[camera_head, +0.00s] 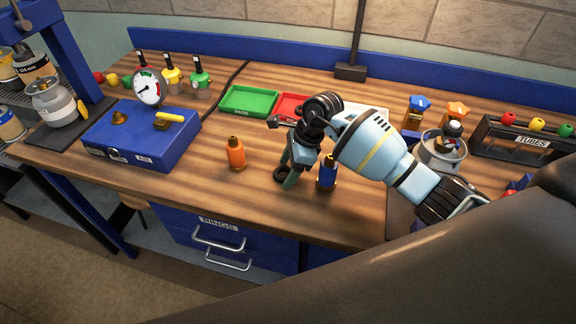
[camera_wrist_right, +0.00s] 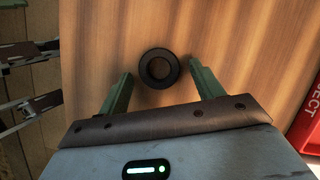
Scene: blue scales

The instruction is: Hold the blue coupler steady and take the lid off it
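The blue coupler (camera_head: 327,175) stands upright near the table's front edge in the head view, just right of my right gripper's fingers. The ring also shows in the head view (camera_head: 280,174), partly behind a finger. I cannot tell whether the ring is the lid. My left gripper is not in view.
An orange coupler (camera_head: 236,154) stands to the left. A blue box with a gauge (camera_head: 145,140) is farther left. Green (camera_head: 248,101) and red (camera_head: 290,107) trays lie behind. A tubes rack (camera_head: 530,140) stands at the right. Table between the orange coupler and my gripper is clear.

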